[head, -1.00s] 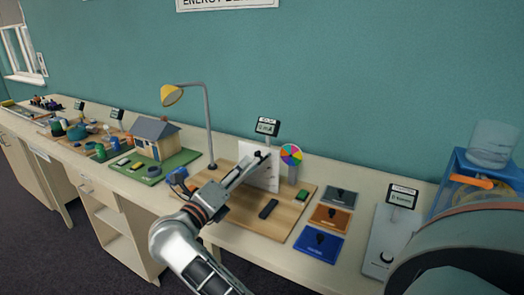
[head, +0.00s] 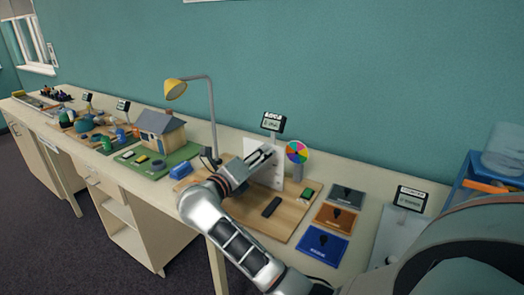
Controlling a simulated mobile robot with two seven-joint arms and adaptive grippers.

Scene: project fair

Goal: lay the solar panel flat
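A wooden demo board (head: 285,228) lies on the counter. A white upright panel (head: 277,176) with small dark marks stands at its back. I cannot tell whether this is the solar panel or a stand for it; no dark panel face shows clearly. My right gripper (head: 262,155) is in front of the white panel, close to its upper left part, and hides some of it. Whether it touches the panel, and whether its fingers are open or shut, I cannot tell. A desk lamp with a yellow shade (head: 175,89) stands behind to the left. My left gripper is not in view.
A colour wheel (head: 297,152) and a small display (head: 273,122) stand beside the panel. A black block (head: 271,207) and a green block (head: 307,194) lie on the board. Grey, orange and blue cards (head: 322,245) lie right. A model house (head: 160,134) and blue block (head: 181,170) are left.

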